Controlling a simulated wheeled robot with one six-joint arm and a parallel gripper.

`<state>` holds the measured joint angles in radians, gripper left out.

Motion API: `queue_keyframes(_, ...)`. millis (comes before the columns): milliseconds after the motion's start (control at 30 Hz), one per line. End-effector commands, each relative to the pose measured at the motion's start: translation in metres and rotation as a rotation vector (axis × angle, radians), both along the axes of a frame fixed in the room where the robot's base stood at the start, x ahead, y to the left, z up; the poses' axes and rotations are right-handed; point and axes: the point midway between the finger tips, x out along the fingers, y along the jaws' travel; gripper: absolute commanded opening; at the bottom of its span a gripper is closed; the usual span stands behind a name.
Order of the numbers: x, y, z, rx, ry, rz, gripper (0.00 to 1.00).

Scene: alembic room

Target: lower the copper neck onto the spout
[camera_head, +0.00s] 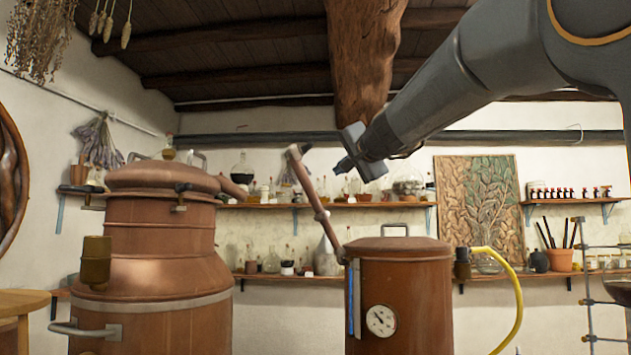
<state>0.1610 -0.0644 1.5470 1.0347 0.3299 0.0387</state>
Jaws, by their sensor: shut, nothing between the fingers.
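The copper neck (316,197) is a slim brown tube. Its lower end meets the left side of the smaller copper vessel (405,280), near the lid. It slants up and to the left, and its short, bent upper end is raised in the air. My gripper (357,158) is shut and empty, to the right of the neck's upper end, with a visible gap in the picture.
A round gauge (380,320) and a blue-marked strip (353,298) are on the smaller vessel's front. A yellow hose (518,300) loops from its right side. Wall shelves (300,205) hold bottles and jars behind. A wooden post (363,65) rises behind my gripper.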

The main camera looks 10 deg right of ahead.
Motion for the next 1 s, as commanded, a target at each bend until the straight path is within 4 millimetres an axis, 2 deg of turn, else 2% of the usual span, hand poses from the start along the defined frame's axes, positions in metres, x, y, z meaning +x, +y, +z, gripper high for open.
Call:
queue_keyframes(33, -0.001, -0.001, 0.014, 0.016, -0.026, -0.002, 0.00)
queue_keyframes(100, -0.002, -0.002, 0.025, 0.030, -0.045, -0.003, 0.00)
queue_keyframes(200, 0.004, -0.001, 0.030, 0.036, -0.051, -0.003, 0.00)
queue_keyframes(767, 0.095, 0.011, 0.027, 0.034, -0.048, -0.003, 0.00)
queue_keyframes(1000, 0.099, 0.038, 0.012, 0.034, -0.049, -0.002, 0.00)
